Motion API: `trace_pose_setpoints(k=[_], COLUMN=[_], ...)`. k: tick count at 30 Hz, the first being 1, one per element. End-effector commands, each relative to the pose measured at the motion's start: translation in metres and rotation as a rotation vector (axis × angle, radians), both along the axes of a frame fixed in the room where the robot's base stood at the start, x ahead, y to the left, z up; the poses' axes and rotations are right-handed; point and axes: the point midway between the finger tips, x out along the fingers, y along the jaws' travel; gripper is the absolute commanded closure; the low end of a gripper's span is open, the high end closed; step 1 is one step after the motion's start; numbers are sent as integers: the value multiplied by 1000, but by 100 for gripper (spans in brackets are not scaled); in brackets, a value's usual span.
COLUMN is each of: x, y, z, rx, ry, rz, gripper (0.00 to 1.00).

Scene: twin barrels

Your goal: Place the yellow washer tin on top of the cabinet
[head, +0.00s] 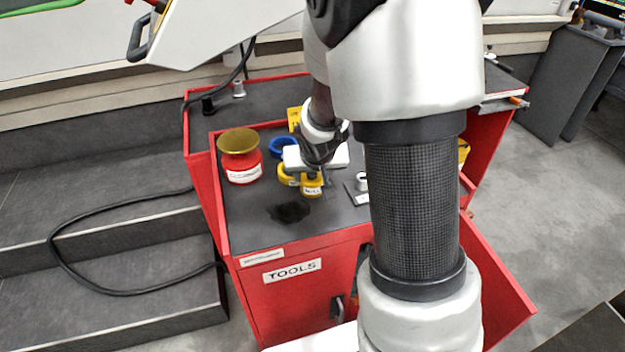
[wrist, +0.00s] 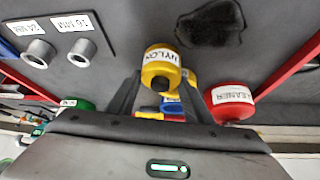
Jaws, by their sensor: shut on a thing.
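A small yellow tin (head: 312,188) with a white label is in my gripper (head: 312,174), over the dark top of the red cabinet (head: 300,290). In the wrist view the yellow tin (wrist: 161,65) sits between the two fingers of my gripper (wrist: 158,84), and its label reads like "NYLOC". My gripper is shut on it. I cannot tell whether its base touches the top. A second yellow tin (head: 287,179) is just left of it, partly hidden. My wrist and arm hide part of the cabinet top.
A red cleaner can with a gold lid (head: 240,155) stands at left. A blue ring-shaped thing (head: 281,146) is behind the tins. Metal sockets (wrist: 82,52) on a labelled plate are at the right in the head view. A dark stain (head: 288,212) marks clear room in front.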

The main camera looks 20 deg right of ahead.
Motion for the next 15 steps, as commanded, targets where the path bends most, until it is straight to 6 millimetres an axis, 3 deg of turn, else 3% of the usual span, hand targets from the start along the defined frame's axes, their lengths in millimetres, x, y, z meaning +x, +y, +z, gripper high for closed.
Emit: trace_pose_setpoints(k=[2, 14, 15], x=[0, 1, 0], y=[1, 0, 0], z=[-13, -17, -15], rx=[-1, 0, 0], ry=[1, -2, -1], rz=[3, 0, 0], gripper=[82, 82, 47])
